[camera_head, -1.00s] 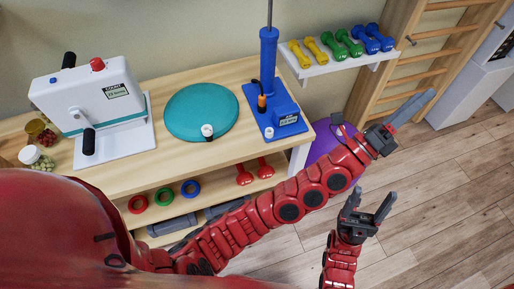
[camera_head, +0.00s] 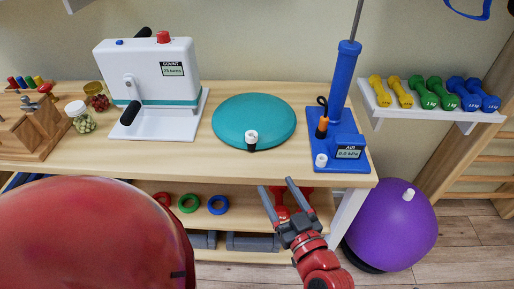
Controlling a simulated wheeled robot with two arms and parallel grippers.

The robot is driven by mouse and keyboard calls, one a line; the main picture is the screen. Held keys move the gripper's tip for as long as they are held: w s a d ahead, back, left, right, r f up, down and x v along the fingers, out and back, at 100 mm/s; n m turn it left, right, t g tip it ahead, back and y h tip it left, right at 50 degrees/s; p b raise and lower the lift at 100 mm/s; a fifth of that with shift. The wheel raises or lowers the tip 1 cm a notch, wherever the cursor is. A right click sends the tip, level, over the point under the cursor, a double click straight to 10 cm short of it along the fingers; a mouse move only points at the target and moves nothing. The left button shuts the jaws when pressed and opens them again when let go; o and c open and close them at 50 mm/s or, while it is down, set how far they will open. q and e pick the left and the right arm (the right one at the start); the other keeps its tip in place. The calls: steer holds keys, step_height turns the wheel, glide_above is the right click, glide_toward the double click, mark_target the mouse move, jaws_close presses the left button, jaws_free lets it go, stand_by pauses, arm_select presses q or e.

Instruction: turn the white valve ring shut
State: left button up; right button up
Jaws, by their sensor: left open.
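A teal round cushion (camera_head: 240,112) lies on the wooden bench top. At its front edge stands a small white ring-shaped valve piece (camera_head: 251,136) on a black stem. A blue pump (camera_head: 343,82) stands to its right on a blue base with an "AIR 0.0 kPa" display (camera_head: 349,153). Another small white knob (camera_head: 321,160) sits on the pump base's front left corner. My left gripper (camera_head: 277,185) is open and empty, in front of and below the bench's front edge, apart from both white pieces. My right gripper is out of view.
A white crank box (camera_head: 150,70) and jars (camera_head: 80,116) stand left on the bench (camera_head: 215,163). A lower shelf holds coloured rings (camera_head: 188,203) and red dumbbells. A purple ball (camera_head: 390,225) is right of the bench. A wall shelf (camera_head: 420,105) bears dumbbells.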

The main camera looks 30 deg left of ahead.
mark_target(253, 143)
arm_select(q)
steer(key=x, duration=1.5)
steer(key=shift+p, duration=0.4)
steer(key=shift+c, duration=0.3)
jaws_close()
